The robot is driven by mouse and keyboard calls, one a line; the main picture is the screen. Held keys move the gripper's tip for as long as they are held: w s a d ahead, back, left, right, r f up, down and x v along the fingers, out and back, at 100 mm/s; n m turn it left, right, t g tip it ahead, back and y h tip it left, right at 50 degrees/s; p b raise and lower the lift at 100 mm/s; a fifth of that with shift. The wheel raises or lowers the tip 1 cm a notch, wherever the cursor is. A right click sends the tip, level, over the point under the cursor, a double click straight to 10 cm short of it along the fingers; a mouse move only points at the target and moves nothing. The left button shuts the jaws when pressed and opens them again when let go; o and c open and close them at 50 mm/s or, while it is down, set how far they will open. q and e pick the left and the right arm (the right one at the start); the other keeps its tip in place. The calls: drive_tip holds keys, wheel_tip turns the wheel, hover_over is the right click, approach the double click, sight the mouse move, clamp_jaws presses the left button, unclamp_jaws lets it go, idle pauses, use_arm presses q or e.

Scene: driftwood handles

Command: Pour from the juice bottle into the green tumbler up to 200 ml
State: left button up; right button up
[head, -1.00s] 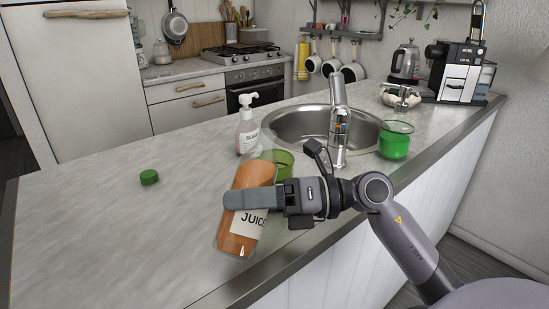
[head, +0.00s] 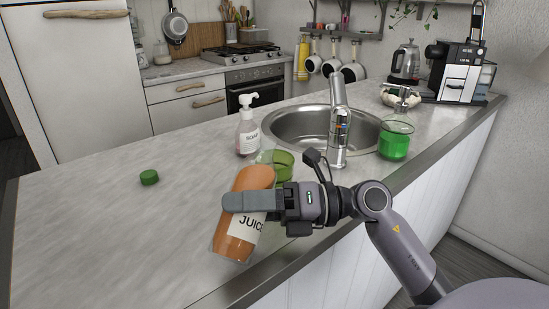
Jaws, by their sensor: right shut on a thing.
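The juice bottle (head: 236,241), with orange juice and a white JUICE label, is tilted above the counter, its top leaning away and to the right. My right gripper (head: 250,201) is shut around its middle. The green tumbler (head: 284,164) stands on the counter just beyond it, partly hidden by the bottle and gripper. The bottle's clear neck is at the tumbler's left rim; I cannot tell whether it is over the opening. No stream of juice shows, and the level in the tumbler cannot be read. My left gripper is not in view.
A green cap (head: 149,177) lies on the counter (head: 95,230) at left. A soap bottle (head: 247,134) stands behind the tumbler. The sink (head: 290,127) and tap (head: 340,125) are close behind my gripper. A glass with green contents (head: 395,141) stands right of the tap.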

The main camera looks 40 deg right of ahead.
sight(242, 185)
drive_tip(key=shift+s+a+r+m+y+p, duration=0.1)
drive_tip(key=shift+a+r+m+y+p, duration=0.1)
drive_tip(key=shift+r+m+p, duration=0.15)
drive_tip(key=shift+s+a+r+m+y+p, duration=0.1)
drive_tip(key=shift+r+m+y+p, duration=0.15)
drive_tip(key=shift+r+m, duration=0.1)
idle(0.6)
drive_tip(key=shift+s+a+m+t, duration=0.2)
drive_tip(key=shift+m+t, duration=0.3)
drive_tip(key=shift+m, duration=0.4)
idle(0.4)
drive_tip(key=shift+w+d+r+m+t+y+p, duration=0.2)
drive_tip(key=shift+r+m+p, duration=0.3)
drive_tip(key=shift+p, duration=0.25)
drive_tip(key=shift+w+d+r+m+t+y+p, duration=0.1)
drive_tip(key=shift+r+m+t+y+p, duration=0.1)
drive_tip(key=shift+r+m+p, duration=0.4)
idle(0.9)
drive_tip(key=shift+r+m+t+p, duration=0.3)
drive_tip(key=shift+r+m+p, duration=0.15)
drive_tip(key=shift+p, duration=0.55)
idle(1.5)
